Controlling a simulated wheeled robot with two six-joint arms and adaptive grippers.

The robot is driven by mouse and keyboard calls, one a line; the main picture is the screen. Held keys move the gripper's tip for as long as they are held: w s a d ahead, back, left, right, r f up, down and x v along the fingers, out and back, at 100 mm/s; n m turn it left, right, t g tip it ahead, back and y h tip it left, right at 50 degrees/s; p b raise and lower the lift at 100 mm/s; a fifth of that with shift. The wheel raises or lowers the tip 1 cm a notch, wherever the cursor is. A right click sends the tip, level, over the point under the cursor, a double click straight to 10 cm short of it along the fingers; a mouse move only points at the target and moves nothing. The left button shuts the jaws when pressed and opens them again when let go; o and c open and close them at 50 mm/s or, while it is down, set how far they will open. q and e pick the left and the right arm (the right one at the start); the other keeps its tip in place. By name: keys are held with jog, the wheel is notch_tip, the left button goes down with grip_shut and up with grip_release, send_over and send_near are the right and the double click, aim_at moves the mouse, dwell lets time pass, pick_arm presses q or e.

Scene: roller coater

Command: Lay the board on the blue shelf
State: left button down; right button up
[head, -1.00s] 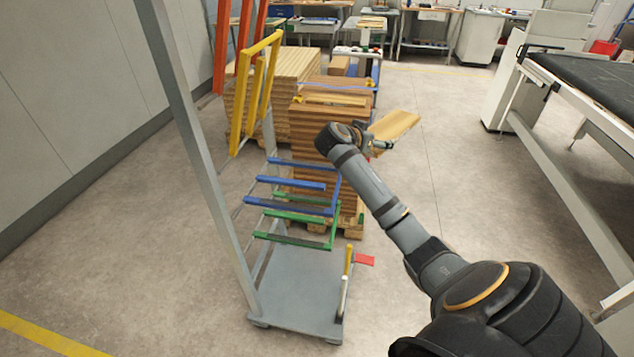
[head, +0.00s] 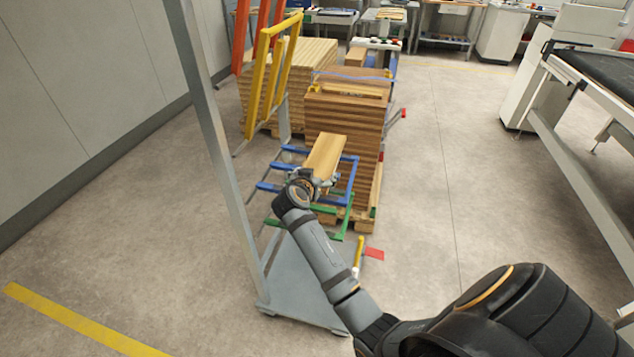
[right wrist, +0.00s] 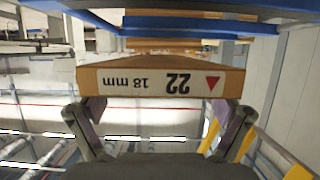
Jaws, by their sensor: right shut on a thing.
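The board (head: 325,155) is a light wood plank held roughly flat by its near end in my right gripper (head: 308,184). In the right wrist view its end face (right wrist: 160,82) bears an upside-down label reading "22" and "18 mm", with the fingers (right wrist: 160,118) on either side. The blue shelf (head: 275,187) is a set of blue bars on the grey rack. The board overlaps these bars in the head view and hides part of them. A blue bar (right wrist: 200,25) also crosses the top of the right wrist view. I cannot tell whether board and bars touch. My left gripper is out of view.
Yellow frames (head: 265,85) and red frames (head: 241,35) stand folded up on the rack above the blue shelf. Green bars (head: 335,212) lie below it. A wood stack (head: 340,120) stands behind. Open floor (head: 430,190) lies to the right.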

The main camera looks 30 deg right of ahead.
jog(key=shift+f, duration=1.95)
jog(key=o, duration=1.2)
